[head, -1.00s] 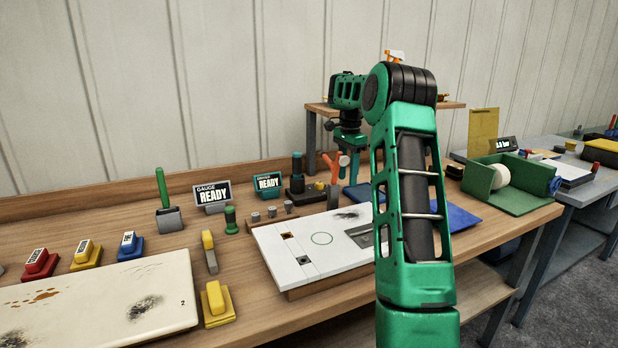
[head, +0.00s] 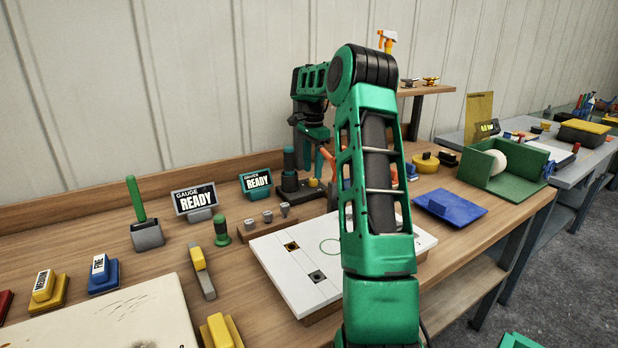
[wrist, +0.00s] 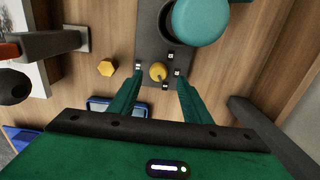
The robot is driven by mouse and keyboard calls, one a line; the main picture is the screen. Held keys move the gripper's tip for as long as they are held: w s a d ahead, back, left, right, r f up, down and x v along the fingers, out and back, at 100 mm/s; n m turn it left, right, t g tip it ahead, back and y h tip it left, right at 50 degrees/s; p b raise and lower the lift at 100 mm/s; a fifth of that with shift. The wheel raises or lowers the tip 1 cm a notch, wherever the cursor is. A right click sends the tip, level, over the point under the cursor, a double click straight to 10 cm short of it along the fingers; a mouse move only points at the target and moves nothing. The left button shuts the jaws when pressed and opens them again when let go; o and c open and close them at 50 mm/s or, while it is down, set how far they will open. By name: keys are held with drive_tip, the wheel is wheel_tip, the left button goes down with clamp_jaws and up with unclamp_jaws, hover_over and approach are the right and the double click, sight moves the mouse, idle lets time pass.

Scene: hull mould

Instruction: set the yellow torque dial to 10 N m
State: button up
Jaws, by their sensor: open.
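The yellow torque dial (wrist: 158,72) is a small round knob on a dark base plate (wrist: 152,35), with several small marked tags around it, too small to read. A teal cylinder (wrist: 200,18) stands on the same base. In the head view the dial (head: 313,182) shows at the base's right end, near the teal-framed READY display (head: 257,182). My gripper (wrist: 158,76) is open, with one finger on each side of the dial in the wrist view. I cannot tell its height above the dial or whether it touches. My gripper (head: 319,165) is partly hidden in the head view.
A yellow hexagonal piece (wrist: 106,68) lies on the wood left of the base in the wrist view. A rack with grey pieces (head: 268,220) and a white panel (head: 285,265) stand in front. The gauge display (head: 195,200) is to the left. An orange-handled thing (head: 330,155) is close by.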

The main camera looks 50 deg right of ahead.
sight(313, 181)
drive_tip(key=shift+f, duration=1.75)
drive_tip(key=shift+s, duration=0.1)
drive_tip(key=c, duration=1)
drive_tip(key=shift+c, duration=0.2)
drive_tip(key=shift+n, duration=0.3)
drive_tip(key=n, duration=0.4)
drive_tip(key=shift+r, duration=0.1)
drive_tip(key=n, duration=0.5)
drive_tip(key=shift+n, duration=0.4)
